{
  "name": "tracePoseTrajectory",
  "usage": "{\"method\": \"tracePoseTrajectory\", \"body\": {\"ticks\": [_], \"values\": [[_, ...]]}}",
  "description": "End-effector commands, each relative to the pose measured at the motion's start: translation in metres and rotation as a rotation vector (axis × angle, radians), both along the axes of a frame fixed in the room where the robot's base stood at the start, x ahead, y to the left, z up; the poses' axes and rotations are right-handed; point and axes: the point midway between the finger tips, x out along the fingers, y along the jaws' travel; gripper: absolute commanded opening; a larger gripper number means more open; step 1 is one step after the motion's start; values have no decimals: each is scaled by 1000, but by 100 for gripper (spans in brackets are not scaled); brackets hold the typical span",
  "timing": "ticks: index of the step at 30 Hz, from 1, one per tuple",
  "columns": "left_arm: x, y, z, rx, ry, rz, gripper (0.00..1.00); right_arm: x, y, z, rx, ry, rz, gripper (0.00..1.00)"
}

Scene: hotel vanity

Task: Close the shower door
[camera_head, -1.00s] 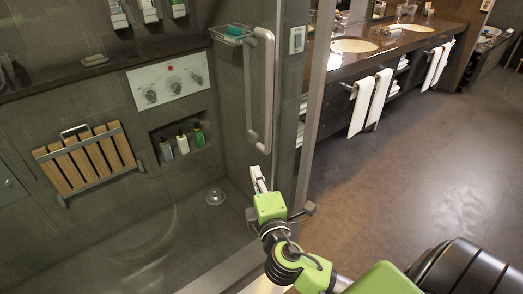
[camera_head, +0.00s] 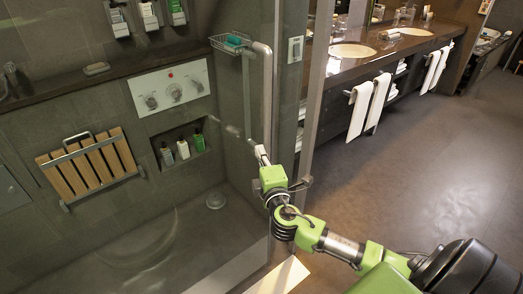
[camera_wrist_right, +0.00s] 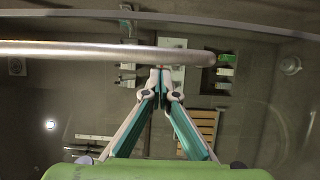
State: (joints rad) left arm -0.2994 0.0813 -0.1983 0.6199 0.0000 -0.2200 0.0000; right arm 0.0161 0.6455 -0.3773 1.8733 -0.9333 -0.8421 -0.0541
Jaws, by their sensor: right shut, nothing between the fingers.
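The shower door is clear glass, so its outline is hard to tell. Its long metal handle (camera_head: 267,95) stands upright near the middle of the head view. In the right wrist view the handle (camera_wrist_right: 100,49) crosses as a pale horizontal bar. My right gripper (camera_head: 260,153) is at the lower end of the handle, shut and empty. In the right wrist view its fingertips (camera_wrist_right: 161,72) meet just below the bar. I cannot tell whether they touch the handle or the glass. My left gripper is not in view.
Behind the glass are a folded wooden seat (camera_head: 90,165), a niche with bottles (camera_head: 183,149) and a wire soap basket (camera_head: 230,43). A vanity counter (camera_head: 405,41) with hanging towels (camera_head: 361,108) stands at the right. The floor (camera_head: 430,180) before it is clear.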

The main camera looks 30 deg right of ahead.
Motion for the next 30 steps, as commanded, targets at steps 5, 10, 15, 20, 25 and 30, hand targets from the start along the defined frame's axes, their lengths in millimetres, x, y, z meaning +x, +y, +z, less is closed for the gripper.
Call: {"method": "tracePoseTrajectory", "body": {"ticks": [5,10,15,20,25,30], "values": [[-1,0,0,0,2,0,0,0,-3,0,-1,0,0,0],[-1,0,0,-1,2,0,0,0,-3,0,-1,0,0,0],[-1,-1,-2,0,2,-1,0,0,-10,-1,-2,1,-1,0],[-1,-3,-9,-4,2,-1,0,1,-38,-3,-5,1,-9,0],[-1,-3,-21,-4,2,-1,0,4,-84,-3,-9,1,-17,0],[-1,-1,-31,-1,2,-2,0,8,-126,-2,-9,0,-17,0]]}}
